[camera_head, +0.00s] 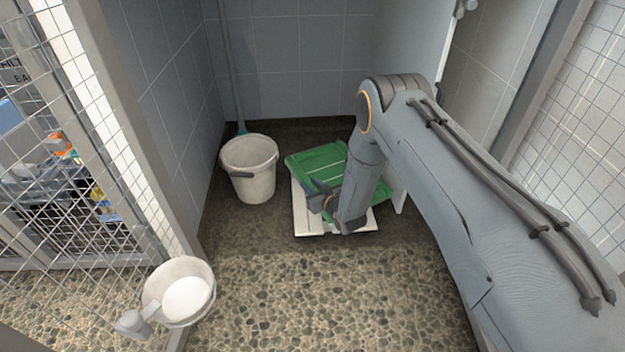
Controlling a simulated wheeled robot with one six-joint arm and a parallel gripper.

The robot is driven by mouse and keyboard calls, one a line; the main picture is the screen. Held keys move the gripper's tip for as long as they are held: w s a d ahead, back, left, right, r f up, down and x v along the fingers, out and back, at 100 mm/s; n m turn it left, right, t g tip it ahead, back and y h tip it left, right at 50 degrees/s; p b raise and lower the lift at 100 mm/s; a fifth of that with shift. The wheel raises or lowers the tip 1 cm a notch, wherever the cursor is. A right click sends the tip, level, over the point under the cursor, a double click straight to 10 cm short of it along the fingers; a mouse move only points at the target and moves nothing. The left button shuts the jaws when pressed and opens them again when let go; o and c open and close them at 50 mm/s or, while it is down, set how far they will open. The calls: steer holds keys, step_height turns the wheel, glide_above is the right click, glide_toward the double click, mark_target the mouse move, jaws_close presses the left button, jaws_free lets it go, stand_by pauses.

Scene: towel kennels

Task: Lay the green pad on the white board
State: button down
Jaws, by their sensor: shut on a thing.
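The green pad (318,161) is tilted above the white board (307,222), its left corner sticking out past the board's edge. The white board lies on the floor inside the kennel; its front and left edges show. My gripper (322,199) is at the pad's front left edge and is shut on it. My arm hides the pad's right part and much of the board. I cannot tell whether any of the pad touches the board.
A white bucket (249,171) stands left of the board, with a pole (228,62) behind it. A white bowl (187,299) is at the front left by the mesh gate (62,150). The pebbled floor in front is clear.

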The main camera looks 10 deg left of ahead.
steer(key=shift+f+b, duration=2.5)
steer(key=shift+f, duration=1.35)
steer(key=c, duration=1.3)
jaws_free()
steer(key=shift+c, duration=0.2)
steer(key=shift+p+v, duration=1.85)
steer(key=shift+v, duration=2.05)
